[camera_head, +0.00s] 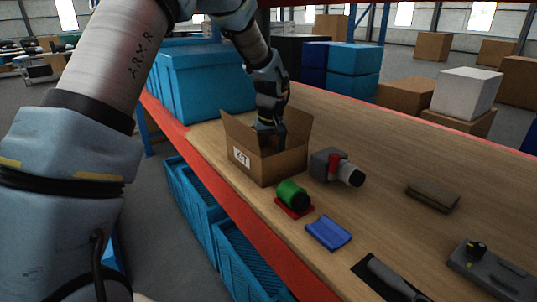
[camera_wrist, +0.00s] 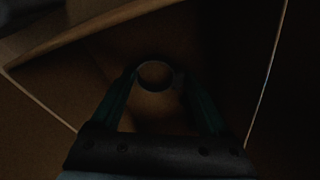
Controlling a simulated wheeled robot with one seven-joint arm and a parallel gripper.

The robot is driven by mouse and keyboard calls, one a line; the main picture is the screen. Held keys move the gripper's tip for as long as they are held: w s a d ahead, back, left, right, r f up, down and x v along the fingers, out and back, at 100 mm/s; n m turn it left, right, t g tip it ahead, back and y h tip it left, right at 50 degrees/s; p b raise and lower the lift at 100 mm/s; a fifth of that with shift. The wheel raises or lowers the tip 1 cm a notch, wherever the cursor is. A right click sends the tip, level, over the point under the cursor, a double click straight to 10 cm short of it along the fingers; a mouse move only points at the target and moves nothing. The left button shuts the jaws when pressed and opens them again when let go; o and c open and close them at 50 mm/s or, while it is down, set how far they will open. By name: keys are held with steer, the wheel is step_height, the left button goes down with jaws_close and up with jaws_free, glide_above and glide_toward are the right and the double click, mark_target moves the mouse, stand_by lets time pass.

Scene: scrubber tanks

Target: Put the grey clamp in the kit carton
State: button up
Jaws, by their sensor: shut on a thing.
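The kit carton (camera_head: 285,168) stands on the wooden bench top with its flaps open and a KIT label on its front. My gripper (camera_head: 271,146) reaches down into the carton's opening from above. In the wrist view my gripper (camera_wrist: 155,82) has its two fingers closed on the sides of a dark ring, the clamp (camera_wrist: 155,65). The ring is dim, so its grey colour is hard to make out. Carton walls (camera_wrist: 235,50) surround it; I cannot tell whether it touches the floor. In the head view the clamp is hidden by the carton.
A grey pump-like part with a red band (camera_head: 327,163) stands right of the carton. A green cylinder (camera_head: 290,193) on a red base and a blue pad (camera_head: 328,233) lie in front. A brown block (camera_head: 433,196) lies farther right. A large blue bin (camera_head: 205,85) stands behind left.

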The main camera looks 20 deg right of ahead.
steer(key=shift+f, duration=0.15)
steer(key=o, duration=1.2)
steer(key=r+b, duration=0.1)
steer(key=r, duration=0.3)
steer(key=s+r+b, duration=0.1)
steer(key=r, duration=0.7)
steer(key=shift+s+a+r+b, duration=0.1)
steer(key=shift+s+a+b, duration=0.05)
steer(key=shift+s+b, duration=0.25)
steer(key=shift+w, duration=0.15)
